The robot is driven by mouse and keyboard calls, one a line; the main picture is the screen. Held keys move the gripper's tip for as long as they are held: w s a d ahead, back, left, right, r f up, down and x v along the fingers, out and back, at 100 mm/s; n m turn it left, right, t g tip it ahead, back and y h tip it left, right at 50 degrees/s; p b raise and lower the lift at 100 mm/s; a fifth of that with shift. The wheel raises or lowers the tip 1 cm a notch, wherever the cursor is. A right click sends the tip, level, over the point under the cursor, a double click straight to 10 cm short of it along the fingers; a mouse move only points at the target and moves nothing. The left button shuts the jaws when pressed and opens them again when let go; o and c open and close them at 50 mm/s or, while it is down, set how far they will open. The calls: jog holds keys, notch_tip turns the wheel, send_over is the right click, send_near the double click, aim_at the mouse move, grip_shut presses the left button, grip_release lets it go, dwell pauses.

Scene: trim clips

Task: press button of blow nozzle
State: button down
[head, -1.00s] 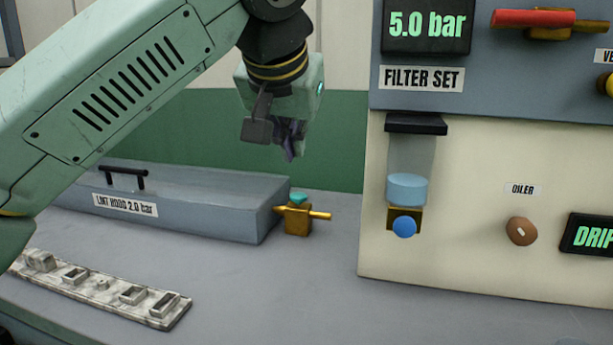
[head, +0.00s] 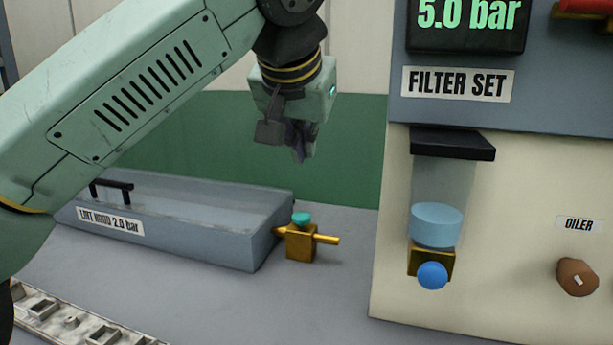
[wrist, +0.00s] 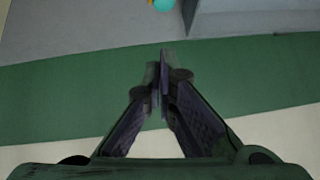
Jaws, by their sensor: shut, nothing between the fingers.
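The blow nozzle (head: 300,243) is a brass block with a thin brass tip pointing right, at the right end of the grey lint hood box. Its teal button (head: 301,219) sits on top. The button also shows, cut by the top edge, in the wrist view (wrist: 164,5). My gripper (head: 300,157) hangs above the nozzle, clear of the button, fingers pointing down. In the wrist view its fingertips (wrist: 160,60) are together with nothing between them.
The lint hood (head: 170,225) with a black handle (head: 111,188) lies left of the nozzle. The filter panel (head: 510,230) stands at right, with a blue-knobbed filter bowl (head: 437,225) and a brown oiler knob (head: 577,277). A pale slotted strip (head: 70,325) lies at front left. Bench is clear in front of the nozzle.

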send_over(307, 217)
jog(key=f, duration=0.7)
jog(key=shift+w+d+f, duration=0.1)
jog(key=shift+d+f, duration=0.25)
jog(key=shift+a+f, duration=0.25)
jog(key=shift+f, duration=1.45)
